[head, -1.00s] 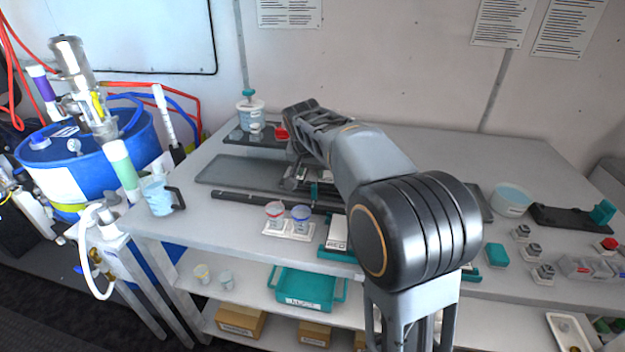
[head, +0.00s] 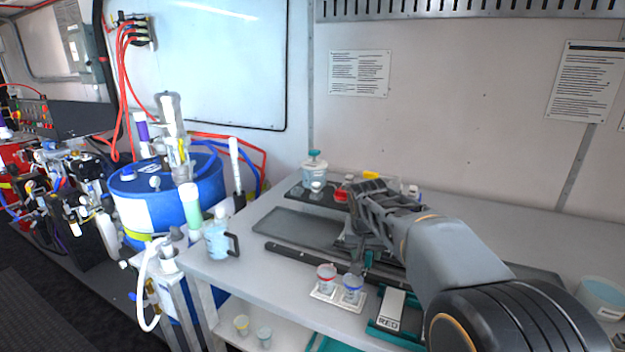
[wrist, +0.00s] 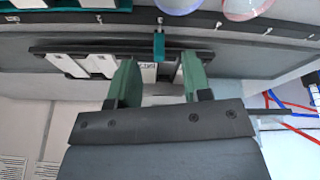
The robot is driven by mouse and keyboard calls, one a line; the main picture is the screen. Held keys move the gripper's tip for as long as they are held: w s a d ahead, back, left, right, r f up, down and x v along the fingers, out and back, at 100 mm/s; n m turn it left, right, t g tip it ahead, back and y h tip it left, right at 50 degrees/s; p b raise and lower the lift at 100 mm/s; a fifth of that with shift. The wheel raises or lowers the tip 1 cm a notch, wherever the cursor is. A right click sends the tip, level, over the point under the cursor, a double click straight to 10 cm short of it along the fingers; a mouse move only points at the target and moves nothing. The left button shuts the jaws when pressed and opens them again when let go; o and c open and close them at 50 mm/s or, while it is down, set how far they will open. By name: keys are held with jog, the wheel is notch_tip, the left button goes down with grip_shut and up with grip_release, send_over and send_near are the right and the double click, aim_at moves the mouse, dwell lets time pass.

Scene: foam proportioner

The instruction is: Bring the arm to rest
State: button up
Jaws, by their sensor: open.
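My arm reaches from the lower right of the head view over the table (head: 245,262). My gripper (wrist: 158,78) shows in the wrist view with its two green fingers apart and nothing between them. Past the fingertips lie a dark rack with white blocks (wrist: 65,62) and a small teal piece (wrist: 159,46). In the head view the gripper end is partly hidden by my own wrist, over the dark tray (head: 290,228). I cannot tell whether the fingers touch anything.
Two cups, one red-rimmed (head: 326,277) and one blue-rimmed (head: 352,287), stand at the table front. A jug (head: 217,240) is at the left corner, and a teal-lidded container (head: 314,170) at the back. A blue drum (head: 165,205) stands left of the table. A white tub (head: 601,297) is at right.

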jog(key=s+a+f+n+y+p, duration=0.1)
jog(key=s+f+n+p, duration=0.1)
jog(key=s, duration=1.9)
jog(key=shift+s+a+f+n+y+p, duration=0.15)
jog(key=shift+s+f+n+y+p, duration=0.15)
jog(key=shift+f+n+y+p, duration=0.25)
